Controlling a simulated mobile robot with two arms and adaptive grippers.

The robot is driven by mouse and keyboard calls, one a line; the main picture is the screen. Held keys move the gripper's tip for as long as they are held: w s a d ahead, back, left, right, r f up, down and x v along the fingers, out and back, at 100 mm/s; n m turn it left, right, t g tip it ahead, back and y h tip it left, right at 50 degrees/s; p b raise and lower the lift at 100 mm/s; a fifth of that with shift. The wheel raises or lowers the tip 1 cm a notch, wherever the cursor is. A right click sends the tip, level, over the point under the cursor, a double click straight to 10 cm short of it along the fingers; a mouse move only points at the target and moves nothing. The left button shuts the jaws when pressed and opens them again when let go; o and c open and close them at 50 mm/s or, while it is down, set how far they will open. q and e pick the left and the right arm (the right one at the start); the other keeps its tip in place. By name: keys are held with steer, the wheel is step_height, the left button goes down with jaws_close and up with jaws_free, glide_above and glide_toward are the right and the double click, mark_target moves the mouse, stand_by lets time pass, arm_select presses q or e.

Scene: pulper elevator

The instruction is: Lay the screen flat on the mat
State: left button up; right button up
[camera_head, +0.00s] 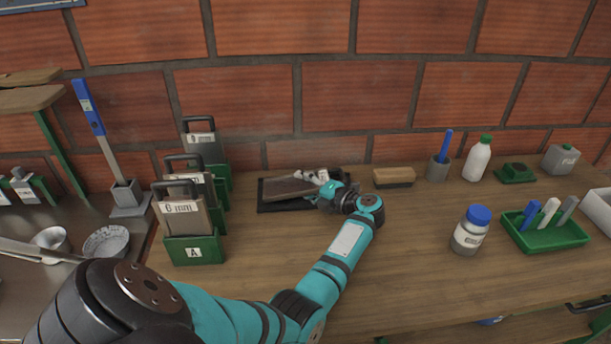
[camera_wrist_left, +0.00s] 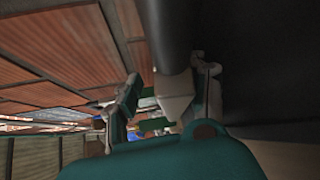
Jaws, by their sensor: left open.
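The black mat (camera_head: 263,207) lies on the wooden bench near the brick wall. A brown-grey screen plate (camera_head: 287,189) is on the mat; its right end is hidden by my left gripper. I cannot tell whether it lies fully flat. My left gripper (camera_head: 318,178) is open at the screen's right end, low over the mat. In the left wrist view the two fingers (camera_wrist_left: 166,98) stand apart, with a dark surface filling the right side. I cannot tell whether a finger touches the screen. My right gripper is not in view.
Green racks (camera_head: 194,250) with handled screens stand left of the mat. A brush (camera_head: 394,177), a blue-handled cup (camera_head: 438,168), a white bottle (camera_head: 478,158), a blue-lidded jar (camera_head: 470,231) and a green tray (camera_head: 547,235) are to the right. Bare bench lies in front of the mat.

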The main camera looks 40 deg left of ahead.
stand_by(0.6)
arm_select(q)
step_height(320, 180, up, 9)
steer(key=p, duration=0.7)
steer(key=shift+r, duration=0.1)
stand_by(0.6)
